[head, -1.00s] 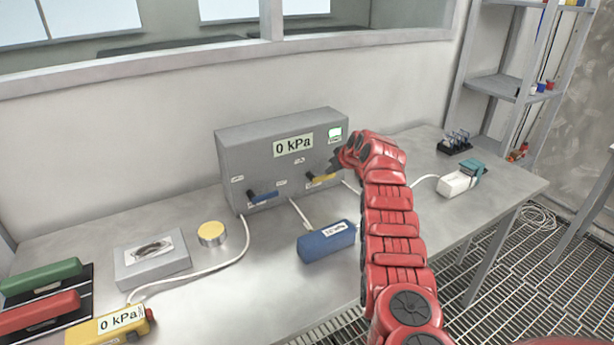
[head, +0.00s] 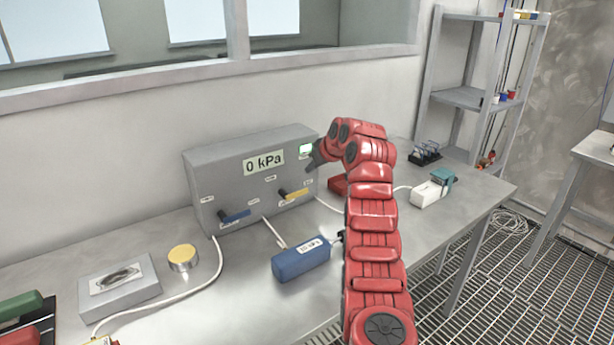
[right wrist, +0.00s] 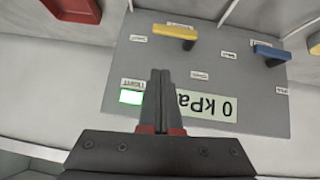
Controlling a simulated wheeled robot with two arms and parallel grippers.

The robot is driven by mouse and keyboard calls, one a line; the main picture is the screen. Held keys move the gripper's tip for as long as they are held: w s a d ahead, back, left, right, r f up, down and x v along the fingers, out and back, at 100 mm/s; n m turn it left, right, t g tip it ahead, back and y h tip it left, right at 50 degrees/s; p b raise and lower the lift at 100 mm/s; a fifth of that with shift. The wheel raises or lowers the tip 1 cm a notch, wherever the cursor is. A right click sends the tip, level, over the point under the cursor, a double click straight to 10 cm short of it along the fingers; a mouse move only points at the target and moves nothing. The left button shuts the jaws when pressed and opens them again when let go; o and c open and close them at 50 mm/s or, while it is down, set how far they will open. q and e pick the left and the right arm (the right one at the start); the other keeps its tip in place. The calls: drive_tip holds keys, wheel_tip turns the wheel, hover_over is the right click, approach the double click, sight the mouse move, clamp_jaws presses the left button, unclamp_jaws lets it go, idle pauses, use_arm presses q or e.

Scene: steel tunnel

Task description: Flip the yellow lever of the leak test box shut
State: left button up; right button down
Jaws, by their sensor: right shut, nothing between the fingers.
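The leak test box (head: 225,172) is grey and stands on the bench against the wall. Its yellow lever (head: 296,195) lies sideways, its handle pointing right from a dark pivot. The lever also shows in the right wrist view (right wrist: 175,31), where the box appears upside down. A blue lever (head: 235,216) sits lower left on the same face. The display reads 0 kPa, and a small green screen (head: 305,150) is lit. My right gripper (head: 314,159) is shut and empty in front of the box's upper right, above the yellow lever and apart from it. My left gripper is out of view.
A blue block (head: 301,262) lies in front of the box, with white hoses nearby. A yellow-topped disc (head: 183,257) and a grey case (head: 120,292) stand left. A white and teal device (head: 432,188) and a black rack (head: 425,153) stand right.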

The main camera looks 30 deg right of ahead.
drive_tip(key=v, duration=0.3)
drive_tip(key=shift+s+d+r, duration=0.15)
drive_tip(key=shift+s+r, duration=0.1)
drive_tip(key=shift+s, duration=0.05)
drive_tip(key=shift+r, duration=0.1)
